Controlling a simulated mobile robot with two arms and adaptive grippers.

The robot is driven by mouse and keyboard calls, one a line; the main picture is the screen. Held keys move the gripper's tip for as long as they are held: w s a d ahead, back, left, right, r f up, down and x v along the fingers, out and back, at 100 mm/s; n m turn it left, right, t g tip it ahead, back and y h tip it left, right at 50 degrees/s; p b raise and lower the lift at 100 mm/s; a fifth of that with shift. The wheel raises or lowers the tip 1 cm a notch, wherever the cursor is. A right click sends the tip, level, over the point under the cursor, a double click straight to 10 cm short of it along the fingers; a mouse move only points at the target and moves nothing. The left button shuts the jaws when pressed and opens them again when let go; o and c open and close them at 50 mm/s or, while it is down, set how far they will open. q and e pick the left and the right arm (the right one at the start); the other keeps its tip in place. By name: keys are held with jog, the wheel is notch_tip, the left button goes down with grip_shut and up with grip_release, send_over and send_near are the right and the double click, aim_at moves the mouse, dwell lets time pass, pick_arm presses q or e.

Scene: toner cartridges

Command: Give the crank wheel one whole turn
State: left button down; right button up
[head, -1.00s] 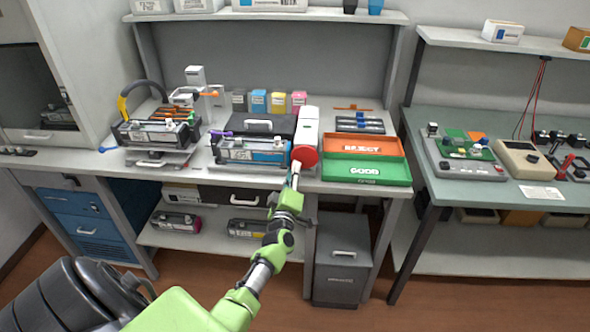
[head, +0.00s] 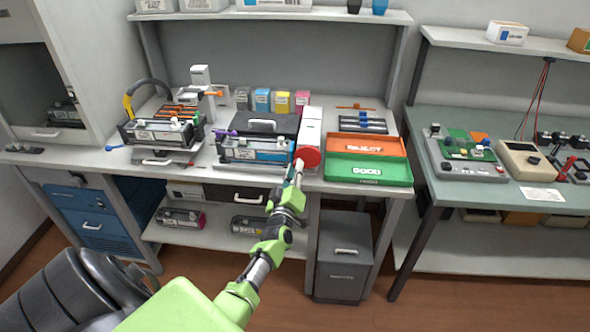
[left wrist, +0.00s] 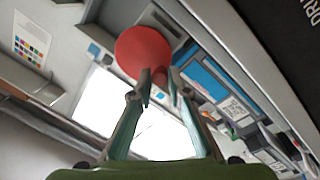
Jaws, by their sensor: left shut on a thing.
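The red crank wheel (head: 308,157) is on the front of a white upright unit (head: 310,127) on the bench. In the left wrist view the wheel (left wrist: 143,50) is a red disc just beyond the fingers, with a small red knob (left wrist: 160,78) at its lower edge. My left gripper (head: 298,168) reaches up from below to the wheel's lower left side. In the left wrist view its two fingers (left wrist: 159,86) are closed around the knob. The fingertips partly hide the knob. My right gripper is not in view.
A cartridge (head: 255,150) in a holder stands close left of the wheel. The orange and green trays (head: 368,170) marked REJECT and GOOD lie close to its right. A grey bin (head: 343,255) stands under the bench. The floor before the bench is clear.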

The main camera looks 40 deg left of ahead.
pick_arm(q)
jog(key=shift+f, duration=0.1)
jog(key=c, duration=1.9)
grip_release()
jog(key=r+v, duration=0.1)
jog(key=v, duration=1.1)
jog(key=shift+f, duration=0.4)
